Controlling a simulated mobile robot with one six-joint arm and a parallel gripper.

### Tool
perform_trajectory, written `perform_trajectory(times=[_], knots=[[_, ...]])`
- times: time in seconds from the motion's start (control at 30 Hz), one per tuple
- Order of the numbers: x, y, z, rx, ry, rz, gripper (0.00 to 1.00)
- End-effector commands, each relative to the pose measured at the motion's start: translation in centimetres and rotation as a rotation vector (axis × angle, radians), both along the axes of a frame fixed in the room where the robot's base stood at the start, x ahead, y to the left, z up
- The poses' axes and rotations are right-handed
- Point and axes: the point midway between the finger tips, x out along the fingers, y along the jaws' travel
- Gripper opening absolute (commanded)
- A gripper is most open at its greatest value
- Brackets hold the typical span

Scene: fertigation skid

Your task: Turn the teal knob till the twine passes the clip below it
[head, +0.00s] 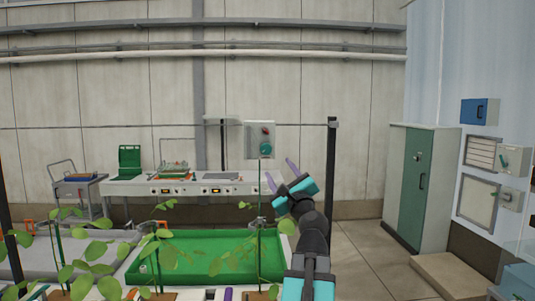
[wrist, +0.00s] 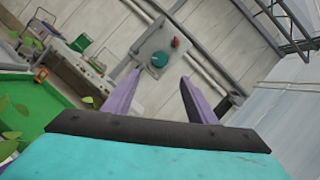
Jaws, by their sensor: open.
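The teal knob (head: 265,149) is on the front of a pale grey box (head: 252,141), below a small red part (head: 266,131). In the wrist view the knob (wrist: 159,60) shows beyond the fingertips, roughly between them. My gripper (head: 280,173) is open, with its two purple fingers apart and nothing between them. It appears below and right of the knob in the head view, and the wrist view shows the fingers (wrist: 160,77) not touching it. A thin upright line (head: 259,190) runs below the box; I cannot tell whether it is the twine. I cannot make out the clip.
A green tray (head: 200,232) with leafy plants (head: 95,248) in front fills the lower left. A bench (head: 130,188) and a cart (head: 78,190) stand behind. A dark post (head: 331,170) rises right of my gripper. A green-doored cabinet (head: 413,185) stands farther right.

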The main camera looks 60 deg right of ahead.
Motion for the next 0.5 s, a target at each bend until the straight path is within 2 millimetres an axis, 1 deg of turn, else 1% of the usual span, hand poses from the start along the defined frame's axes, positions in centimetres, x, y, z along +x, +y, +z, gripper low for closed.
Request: perform_trajectory(times=[0.27,0.5], knots=[[0.6,-0.5,0.3,0.000,0.002,0.001,0.52],[2.0,-1.8,1.0,-0.001,0.001,0.000,0.52]])
